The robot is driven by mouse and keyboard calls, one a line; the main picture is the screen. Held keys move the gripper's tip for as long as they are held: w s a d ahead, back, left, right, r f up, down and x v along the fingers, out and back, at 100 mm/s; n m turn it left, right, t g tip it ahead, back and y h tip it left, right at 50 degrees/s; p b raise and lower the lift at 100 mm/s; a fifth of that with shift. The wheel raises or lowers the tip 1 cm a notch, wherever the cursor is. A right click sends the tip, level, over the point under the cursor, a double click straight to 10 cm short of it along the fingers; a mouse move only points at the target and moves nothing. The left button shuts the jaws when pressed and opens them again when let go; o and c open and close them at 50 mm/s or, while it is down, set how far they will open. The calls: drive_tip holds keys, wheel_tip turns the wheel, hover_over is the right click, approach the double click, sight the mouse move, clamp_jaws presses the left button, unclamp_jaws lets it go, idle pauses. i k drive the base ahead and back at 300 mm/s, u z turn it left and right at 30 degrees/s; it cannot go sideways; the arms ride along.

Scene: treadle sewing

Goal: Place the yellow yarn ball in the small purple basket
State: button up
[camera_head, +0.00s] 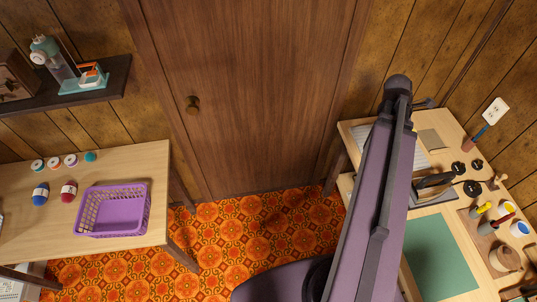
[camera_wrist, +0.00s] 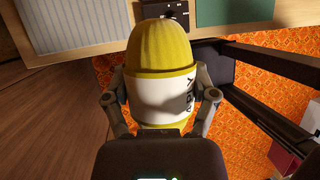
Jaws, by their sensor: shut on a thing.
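The yellow yarn ball (camera_wrist: 167,48) has a white paper label around it and fills the middle of the wrist view. My gripper (camera_wrist: 160,92) is shut on it, one finger on each side of the label. The purple basket (camera_head: 86,218) stands upright on the left table in the head view and looks empty. It does not show in the wrist view. The yarn and my gripper cannot be made out in the head view, where my arm covers part of the right side.
On the left table (camera_head: 25,235), a blue yarn (camera_head: 40,194) and a red yarn (camera_head: 68,191) lie left of the basket, with several spools behind. The right table holds a green mat (camera_head: 440,258) and tools. Patterned floor (camera_head: 245,215) lies open between the tables. A shelf (camera_head: 110,82) hangs above the left table.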

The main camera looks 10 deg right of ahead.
sight(123, 219)
drive_tip(key=k, duration=0.1)
drive_tip(key=u, duration=2.75)
